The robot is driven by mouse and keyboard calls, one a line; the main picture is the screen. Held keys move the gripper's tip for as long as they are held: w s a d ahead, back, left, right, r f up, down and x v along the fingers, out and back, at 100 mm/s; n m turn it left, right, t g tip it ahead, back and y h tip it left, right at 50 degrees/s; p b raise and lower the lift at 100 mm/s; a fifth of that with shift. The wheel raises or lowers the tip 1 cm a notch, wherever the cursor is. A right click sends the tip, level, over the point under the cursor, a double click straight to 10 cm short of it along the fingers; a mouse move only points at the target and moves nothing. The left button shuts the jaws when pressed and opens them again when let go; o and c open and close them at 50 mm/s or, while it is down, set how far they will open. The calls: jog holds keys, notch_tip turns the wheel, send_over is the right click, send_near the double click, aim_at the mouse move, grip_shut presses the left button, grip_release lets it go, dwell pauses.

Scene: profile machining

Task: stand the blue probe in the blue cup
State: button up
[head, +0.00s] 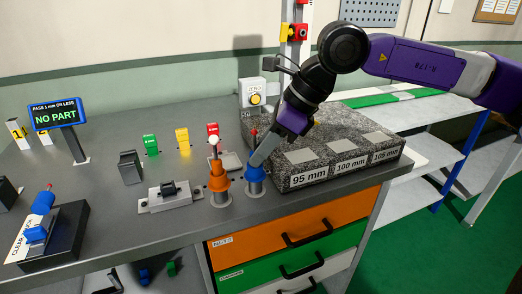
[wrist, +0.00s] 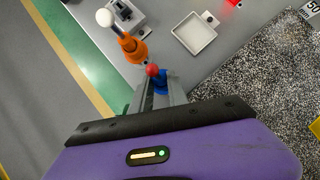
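The blue probe (head: 254,174), with a red ball tip, stands about upright at the bench's front edge, its lower end at a grey metallic cup (head: 254,189). How deep it sits is hard to tell. My gripper (head: 262,152) reaches down to it from the upper right. In the wrist view the blue probe (wrist: 161,84) lies between my two fingers (wrist: 160,93), which appear closed on its body. The cup is hidden there.
A granite block (head: 340,150) with length labels lies right of the cups. A square tray (head: 231,161) is behind them. A clamp fixture (head: 170,197) is to the left, and a blue part (head: 40,204) sits on a black stand farther left. Drawers are below the bench edge.

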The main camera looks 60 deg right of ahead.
jog(key=o, duration=0.4)
jog(key=v, duration=0.7)
jog(key=shift+s+d+r, duration=0.1)
jog(key=shift+s+r, duration=0.05)
jog(key=shift+r, duration=0.15)
